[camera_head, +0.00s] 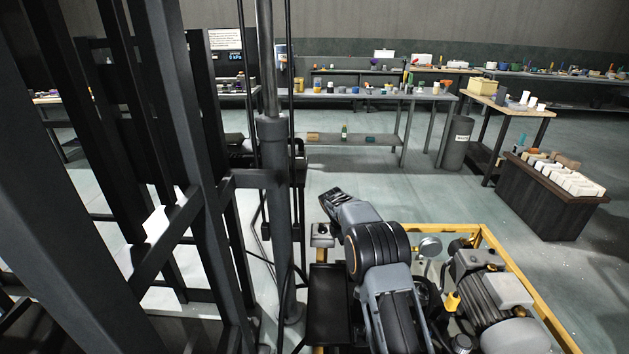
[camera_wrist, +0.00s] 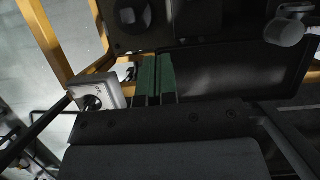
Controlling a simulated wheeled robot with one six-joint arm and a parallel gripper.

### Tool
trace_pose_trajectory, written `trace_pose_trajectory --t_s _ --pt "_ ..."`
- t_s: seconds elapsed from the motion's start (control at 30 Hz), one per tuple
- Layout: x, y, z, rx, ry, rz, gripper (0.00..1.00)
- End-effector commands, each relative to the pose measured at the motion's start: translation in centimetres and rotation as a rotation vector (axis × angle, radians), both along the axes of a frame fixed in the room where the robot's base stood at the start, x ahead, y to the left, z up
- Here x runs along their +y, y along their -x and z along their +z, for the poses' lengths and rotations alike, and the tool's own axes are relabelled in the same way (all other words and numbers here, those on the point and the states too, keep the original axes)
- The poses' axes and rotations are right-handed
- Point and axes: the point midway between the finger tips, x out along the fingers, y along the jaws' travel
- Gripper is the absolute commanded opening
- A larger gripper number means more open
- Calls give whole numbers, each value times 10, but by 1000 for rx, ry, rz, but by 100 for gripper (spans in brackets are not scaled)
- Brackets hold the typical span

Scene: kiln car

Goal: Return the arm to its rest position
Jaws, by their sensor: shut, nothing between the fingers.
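My arm (camera_head: 381,255) reaches up from the bottom of the head view. It is bent, and its dark far end points up and left over the floor. In the wrist view my gripper (camera_wrist: 155,76) shows as two green-faced fingers side by side, shut with nothing held. In the head view the fingers cannot be made out clearly. Close beyond the fingers in the wrist view are dark panels and a yellow frame.
A long workbench (camera_head: 385,95) with small items stands at the back. A bin (camera_head: 456,143), a wooden table (camera_head: 510,107) and a dark crate (camera_head: 545,205) of pale blocks stand at the right. The floor (camera_head: 380,180) between is clear.

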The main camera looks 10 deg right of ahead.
Motion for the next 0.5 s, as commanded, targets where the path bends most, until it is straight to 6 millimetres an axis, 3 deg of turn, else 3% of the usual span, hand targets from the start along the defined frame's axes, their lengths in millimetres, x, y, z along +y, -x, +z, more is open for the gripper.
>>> trace_pose_trajectory --t_s 0.17,0.23,0.3,0.37,0.5 --pt "3 0 -6 -63 -12 -141 0" --pt "7 14 -25 -64 -27 -250 0" --pt "12 34 -32 -73 -45 -379 0" --pt "16 50 -21 -94 -61 -486 0" --pt "26 91 21 -154 -103 -722 0"
